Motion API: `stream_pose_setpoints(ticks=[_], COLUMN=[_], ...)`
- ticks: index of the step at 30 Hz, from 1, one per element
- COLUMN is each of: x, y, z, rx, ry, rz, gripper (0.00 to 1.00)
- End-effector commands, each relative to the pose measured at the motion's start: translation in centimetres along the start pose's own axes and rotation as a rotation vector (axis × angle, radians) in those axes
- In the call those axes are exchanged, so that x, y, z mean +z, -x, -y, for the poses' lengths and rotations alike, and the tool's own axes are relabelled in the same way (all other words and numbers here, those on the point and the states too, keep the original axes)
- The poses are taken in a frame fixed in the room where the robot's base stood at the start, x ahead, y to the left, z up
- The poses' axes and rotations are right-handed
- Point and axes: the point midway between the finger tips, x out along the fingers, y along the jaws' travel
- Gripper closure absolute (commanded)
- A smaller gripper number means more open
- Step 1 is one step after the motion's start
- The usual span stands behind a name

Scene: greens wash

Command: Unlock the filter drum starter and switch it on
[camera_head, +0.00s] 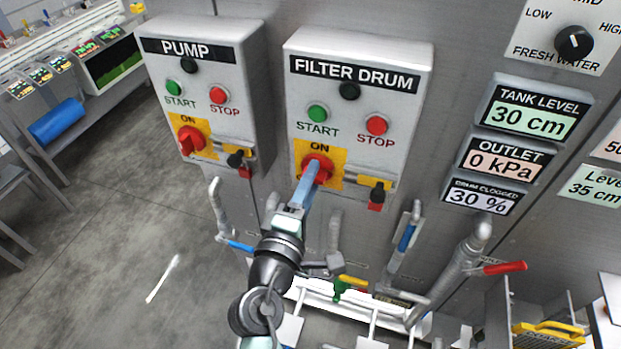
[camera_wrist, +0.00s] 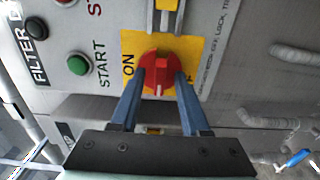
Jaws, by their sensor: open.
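The grey FILTER DRUM starter box (camera_head: 356,62) has a green START button (camera_head: 317,113), a red STOP button (camera_head: 377,125) and a dark round lamp (camera_head: 349,91). Its red rotary switch (camera_wrist: 158,72) sits on a yellow ON plate (camera_wrist: 128,47). The switch ridge stands upright in the wrist view, across the direction of the ON label. A yellow latch bar with a black knob and red tag (camera_head: 376,196) is right of the switch; its lock state is unclear. My gripper (camera_wrist: 160,77) is open, with its blue fingers on either side of the red switch; contact is unclear.
A similar PUMP box (camera_head: 200,47) stands to the left. Gauges, including the tank level display (camera_head: 530,118), are on the right. Pipes with a blue valve handle (camera_head: 407,238) and a red valve handle (camera_head: 504,267) stick out below. Floor at left is mostly clear.

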Motion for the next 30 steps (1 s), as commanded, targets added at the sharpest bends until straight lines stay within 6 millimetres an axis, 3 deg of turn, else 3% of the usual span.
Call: stream_pose_setpoints(ticks=[5, 13, 30], x=[0.03, 0.02, -0.02], y=[0.00, 0.02, 0.04], z=[0.00, -0.01, 0.22], rx=[0.000, 0.000, 0.001], ry=[0.000, 0.000, -0.060], rz=[0.001, 0.000, 0.000], gripper=[0.54, 1.00, 1.00])
